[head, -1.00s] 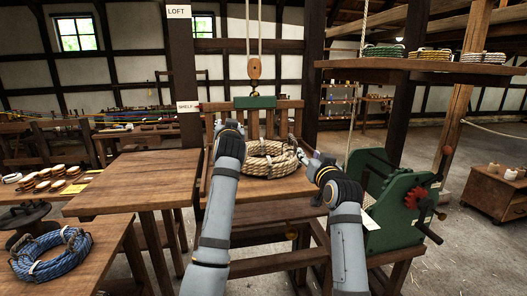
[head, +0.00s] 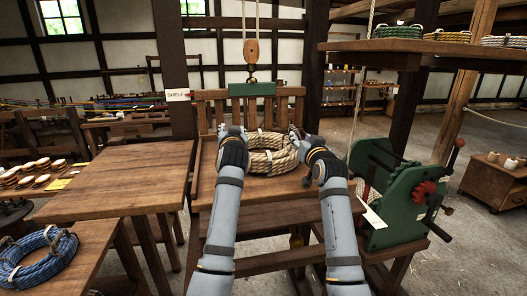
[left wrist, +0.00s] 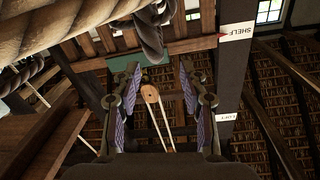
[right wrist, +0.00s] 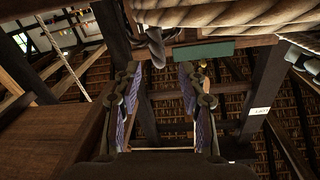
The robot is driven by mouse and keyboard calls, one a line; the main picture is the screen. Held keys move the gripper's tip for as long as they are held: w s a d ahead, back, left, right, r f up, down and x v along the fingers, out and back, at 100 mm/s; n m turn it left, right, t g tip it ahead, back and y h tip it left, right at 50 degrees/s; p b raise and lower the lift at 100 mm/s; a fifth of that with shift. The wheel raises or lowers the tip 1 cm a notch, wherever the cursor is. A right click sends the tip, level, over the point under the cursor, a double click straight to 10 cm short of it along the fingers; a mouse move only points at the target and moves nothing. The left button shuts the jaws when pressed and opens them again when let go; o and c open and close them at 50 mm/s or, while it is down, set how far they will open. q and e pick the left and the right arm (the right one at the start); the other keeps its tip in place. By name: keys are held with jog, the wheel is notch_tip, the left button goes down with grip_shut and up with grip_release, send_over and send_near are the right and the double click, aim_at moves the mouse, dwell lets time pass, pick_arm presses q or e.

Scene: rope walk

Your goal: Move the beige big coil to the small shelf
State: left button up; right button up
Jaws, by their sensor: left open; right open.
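The beige big coil (head: 268,160) lies flat on a wooden platform (head: 225,192) with a slatted back. My left gripper (head: 232,130) is at the coil's left side and my right gripper (head: 297,134) at its right side. Both are open. The coil crosses the top left of the left wrist view (left wrist: 60,25) and the top of the right wrist view (right wrist: 220,14). It is not between either pair of fingers. A white SHELF label (head: 178,95) is on the post left of the platform. I cannot tell which surface is the small shelf.
A bare wooden table (head: 120,180) stands left of the platform. A blue coil (head: 40,255) lies on a lower table. A green crank machine (head: 400,195) stands close on the right. A pulley block (head: 251,50) hangs above. An upper shelf (head: 430,46) holds several coils.

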aim_at(298, 134)
pick_arm(q)
notch_tip(298, 134, down, 2)
jog(key=shift+w+f, duration=0.1)
pick_arm(e)
jog(key=shift+w+a+r, duration=0.1)
jog(key=shift+w+r, duration=0.05)
jog(key=shift+w, duration=0.3)
jog(key=shift+w+a+r, duration=0.1)
jog(key=shift+w, duration=0.35)
pick_arm(q)
jog(key=w, duration=0.3)
jog(key=w+a, duration=0.1)
jog(key=w, duration=0.2)
jog(key=shift+w+a+f, duration=0.15)
jog(key=shift+w+f, duration=0.05)
jog(key=shift+w, duration=0.1)
pick_arm(e)
jog(key=w, duration=0.4)
jog(key=shift+w+a+f, duration=0.25)
jog(key=shift+w+a, duration=0.1)
jog(key=shift+a, duration=0.05)
pick_arm(q)
jog(key=shift+r, duration=0.1)
pick_arm(e)
jog(key=shift+r, duration=0.15)
pick_arm(q)
jog(key=shift+w, duration=0.15)
